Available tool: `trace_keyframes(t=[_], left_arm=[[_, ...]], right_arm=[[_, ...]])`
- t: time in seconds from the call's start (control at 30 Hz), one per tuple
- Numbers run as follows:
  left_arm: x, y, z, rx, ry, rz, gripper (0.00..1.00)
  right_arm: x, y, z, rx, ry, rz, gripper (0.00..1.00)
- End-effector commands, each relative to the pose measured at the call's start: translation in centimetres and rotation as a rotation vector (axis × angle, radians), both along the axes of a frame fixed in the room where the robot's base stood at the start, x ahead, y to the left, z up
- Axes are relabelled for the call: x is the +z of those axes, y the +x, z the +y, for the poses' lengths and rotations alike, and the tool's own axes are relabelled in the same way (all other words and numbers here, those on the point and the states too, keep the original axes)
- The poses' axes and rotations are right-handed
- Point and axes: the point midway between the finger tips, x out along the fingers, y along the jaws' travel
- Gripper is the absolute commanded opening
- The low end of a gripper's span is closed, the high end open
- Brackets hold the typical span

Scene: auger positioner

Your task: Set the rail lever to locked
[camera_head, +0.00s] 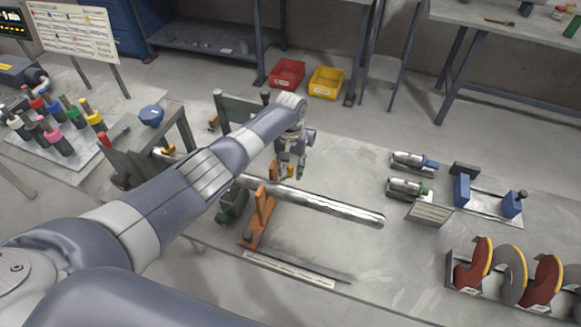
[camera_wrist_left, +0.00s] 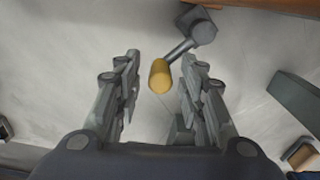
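The lever, a grey arm on a grey pivot block with a yellow knob (camera_wrist_left: 160,76), shows in the left wrist view near the top centre. My left gripper (camera_wrist_left: 158,85) is open, its two fingers apart, with the yellow knob in the gap between them in the picture. I cannot tell whether either finger touches it. In the head view my left gripper (camera_head: 290,170) points down over the table behind the long metal shaft, and a small yellow bit (camera_head: 291,171) shows at its fingertips. My right gripper is not in view.
The shiny shaft (camera_head: 335,208) crosses an orange support (camera_head: 260,218) close to my gripper. A green-grey frame (camera_head: 150,148) stands left. Metal cylinders (camera_head: 408,188), a blue-ended fixture (camera_head: 461,190) and red discs (camera_head: 473,268) are at the right. The table's front middle is mostly clear.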

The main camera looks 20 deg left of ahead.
Motion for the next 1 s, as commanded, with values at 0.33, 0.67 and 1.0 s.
trace_keyframes(t=[0.33, 0.67, 1.0], left_arm=[[0.1, -0.1, 0.0, 0.0, 0.0, 0.003, 0.39], [4.3, 0.0, 0.0, -0.001, -0.002, -0.001, 0.39], [10.7, 0.0, 0.0, 0.0, 0.0, 0.0, 0.39]], right_arm=[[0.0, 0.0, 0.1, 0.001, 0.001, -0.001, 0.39], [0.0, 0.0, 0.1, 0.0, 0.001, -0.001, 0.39], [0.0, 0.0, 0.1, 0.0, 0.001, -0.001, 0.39]])
